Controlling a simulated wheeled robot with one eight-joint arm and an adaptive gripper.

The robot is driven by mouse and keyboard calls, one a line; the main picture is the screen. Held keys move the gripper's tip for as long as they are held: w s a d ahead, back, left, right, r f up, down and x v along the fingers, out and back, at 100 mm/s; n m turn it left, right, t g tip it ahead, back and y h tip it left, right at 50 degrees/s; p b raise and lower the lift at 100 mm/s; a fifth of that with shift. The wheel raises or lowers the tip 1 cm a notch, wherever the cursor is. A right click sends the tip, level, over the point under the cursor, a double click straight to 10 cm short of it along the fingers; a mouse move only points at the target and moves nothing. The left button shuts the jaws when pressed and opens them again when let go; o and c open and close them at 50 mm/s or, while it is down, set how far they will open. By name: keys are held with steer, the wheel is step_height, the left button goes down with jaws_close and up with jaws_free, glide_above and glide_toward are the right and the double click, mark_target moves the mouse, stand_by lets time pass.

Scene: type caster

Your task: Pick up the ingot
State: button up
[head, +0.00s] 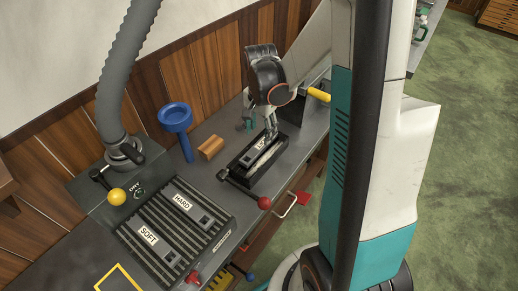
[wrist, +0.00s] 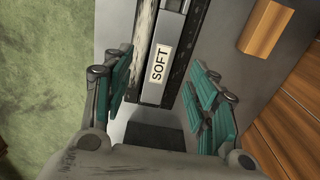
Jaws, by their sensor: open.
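The ingot appears to be the grey metal bar (wrist: 151,92) with a white SOFT label in the wrist view. It lies in a narrow dark mould (wrist: 189,100). In the head view the labelled bar (head: 262,151) lies in the black mould (head: 240,174) on the bench, partly hidden by my gripper. My gripper (wrist: 163,88) is open and empty, with teal-padded fingers on either side of the bar in the wrist view. In the head view my gripper (head: 267,129) is just above the mould. I cannot tell how far the fingertips are above the bar.
A red-knobbed lever (head: 264,203) sticks out from the mould's front. A wooden block (head: 211,147) and a blue funnel-like stand (head: 176,120) are to the left. A ribbed panel (head: 175,225) marked SOFT and HARD lies in front left. The wood-panelled wall (head: 198,75) bounds the bench behind.

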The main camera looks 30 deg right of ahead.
mark_target(260, 145)
steer(key=f+b, duration=0.1)
steer(key=f, duration=0.1)
steer(key=f+b, duration=0.1)
steer(key=f, duration=0.2)
steer(key=f+b, duration=0.1)
steer(key=f, duration=0.1)
steer(key=shift+w+d+f, duration=0.15)
steer(key=shift+w+f, duration=0.05)
steer(key=shift+w, duration=0.05)
steer(key=shift+r, duration=0.1)
jaws_close()
